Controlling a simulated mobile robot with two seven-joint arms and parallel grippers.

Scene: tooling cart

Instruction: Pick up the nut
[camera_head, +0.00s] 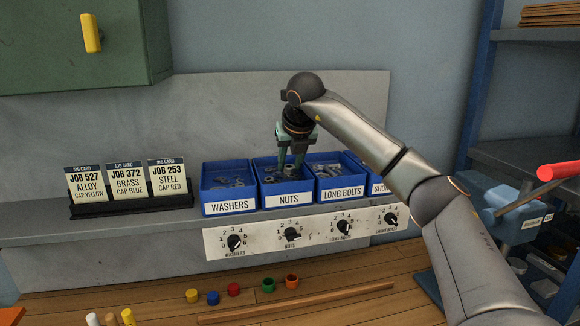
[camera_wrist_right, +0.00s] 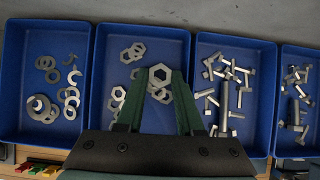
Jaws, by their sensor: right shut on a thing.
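My right gripper (camera_head: 290,160) reaches down over the blue bin labelled NUTS (camera_head: 284,200). In the right wrist view its two green fingers (camera_wrist_right: 160,78) are shut on a grey hexagonal nut (camera_wrist_right: 160,73), held between the tips with its hole facing the camera. Several other nuts (camera_wrist_right: 133,52) lie in the bin, left of and around the fingers. In the head view the held nut is too small to make out. My left gripper is in neither view.
A WASHERS bin (camera_head: 229,206) stands to the left, and LONG BOLTS (camera_head: 341,194) and another bolt bin to the right. Job cards (camera_head: 125,178) stand left on the shelf. Dials (camera_head: 292,234) sit below the bins; coloured caps (camera_head: 233,289) lie on the wooden top.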

